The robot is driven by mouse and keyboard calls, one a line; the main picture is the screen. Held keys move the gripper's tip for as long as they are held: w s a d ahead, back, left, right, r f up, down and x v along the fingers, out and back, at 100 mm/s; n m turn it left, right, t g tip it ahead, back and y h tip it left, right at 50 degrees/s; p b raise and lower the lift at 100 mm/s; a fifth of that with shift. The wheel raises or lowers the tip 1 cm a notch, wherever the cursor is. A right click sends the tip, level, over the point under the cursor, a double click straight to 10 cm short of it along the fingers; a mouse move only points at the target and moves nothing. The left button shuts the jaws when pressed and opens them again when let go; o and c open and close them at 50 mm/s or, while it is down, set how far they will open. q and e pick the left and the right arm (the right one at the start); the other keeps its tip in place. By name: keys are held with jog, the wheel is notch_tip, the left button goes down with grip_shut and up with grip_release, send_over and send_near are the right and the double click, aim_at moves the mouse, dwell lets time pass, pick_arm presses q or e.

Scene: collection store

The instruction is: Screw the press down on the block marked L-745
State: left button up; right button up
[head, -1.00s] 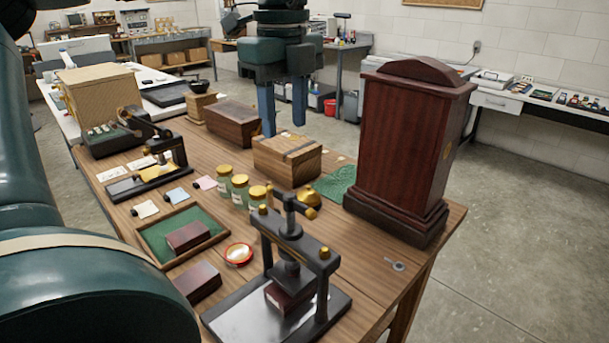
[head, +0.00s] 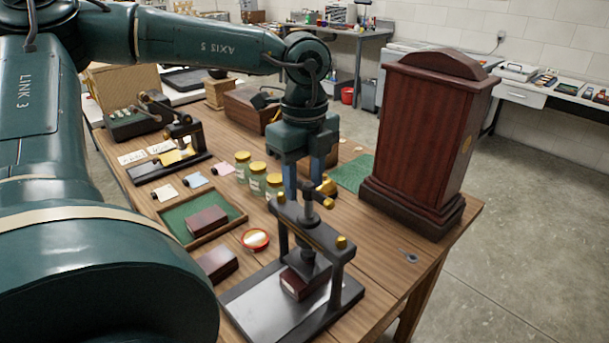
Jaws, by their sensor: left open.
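The dark screw press (head: 338,262) stands on its metal base at the table's near edge. A dark red block (head: 297,284) sits under its screw plate; its marking is too small to read. The press's cross handle (head: 308,194) tops the screw. My left gripper (head: 304,184) is open and empty, fingers pointing down just behind and around the handle's height. I cannot tell whether it touches the handle. A second dark red block (head: 207,221) lies in a green-lined tray (head: 172,239). A third (head: 217,264) lies on the table. My right gripper is not in view.
A tall dark red wooden case (head: 425,140) stands right of the press. Several gold-lidded jars (head: 258,180) stand close left of my gripper. A red round tin (head: 255,240) lies left of the press. A small embossing device (head: 182,150) stands farther left. The table's right front strip is mostly clear.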

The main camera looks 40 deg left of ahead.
pick_arm(q)
jog(key=shift+c, duration=0.5)
grip_shut()
